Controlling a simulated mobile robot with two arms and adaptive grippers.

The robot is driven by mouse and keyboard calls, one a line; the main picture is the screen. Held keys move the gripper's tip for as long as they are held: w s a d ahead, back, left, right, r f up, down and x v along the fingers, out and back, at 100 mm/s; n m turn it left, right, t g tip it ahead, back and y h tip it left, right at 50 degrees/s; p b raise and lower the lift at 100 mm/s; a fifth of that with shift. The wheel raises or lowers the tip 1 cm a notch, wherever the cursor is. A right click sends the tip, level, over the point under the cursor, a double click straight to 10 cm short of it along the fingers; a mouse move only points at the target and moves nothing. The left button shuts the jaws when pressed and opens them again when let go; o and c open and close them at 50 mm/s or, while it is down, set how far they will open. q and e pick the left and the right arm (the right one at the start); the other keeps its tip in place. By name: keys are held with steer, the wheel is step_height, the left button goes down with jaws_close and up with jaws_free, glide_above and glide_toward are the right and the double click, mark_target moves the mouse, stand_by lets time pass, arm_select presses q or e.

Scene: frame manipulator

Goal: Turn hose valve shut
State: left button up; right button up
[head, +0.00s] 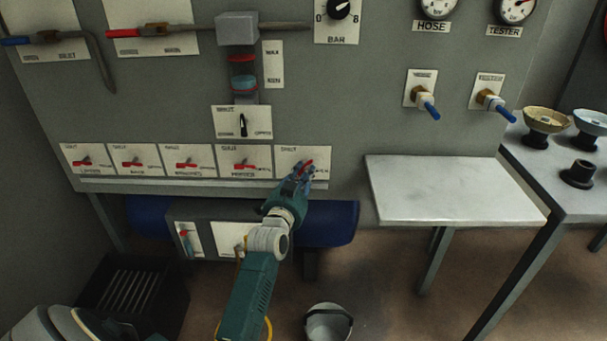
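A row of small red-handled valves runs along the lower panel, each on a white plate lettered SHUT and OPEN. My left gripper (301,172) is at the rightmost plate (288,154). Its fingers are over or around that plate's red handle (308,164), which shows only in part. The fingers and wrist hide the name on this plate, so I cannot read whether it says hose. The view does not show whether the fingers touch or grip the handle. My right gripper is not in view.
The neighbouring red valve (243,166) is close on the left. Two blue-handled taps (430,108) (494,104) stick out at the right, below the HOSE gauge (437,6) and TESTER gauge (514,8). A pale table (450,190) stands right of my gripper. A bucket (329,322) is on the floor.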

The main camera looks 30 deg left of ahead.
arm_select(q)
jaws_close()
steer(key=n+t, duration=0.1)
steer(key=n, duration=0.4)
steer(key=shift+y, duration=0.4)
steer(key=shift+n+y, duration=0.4)
steer(key=shift+n, duration=1.3)
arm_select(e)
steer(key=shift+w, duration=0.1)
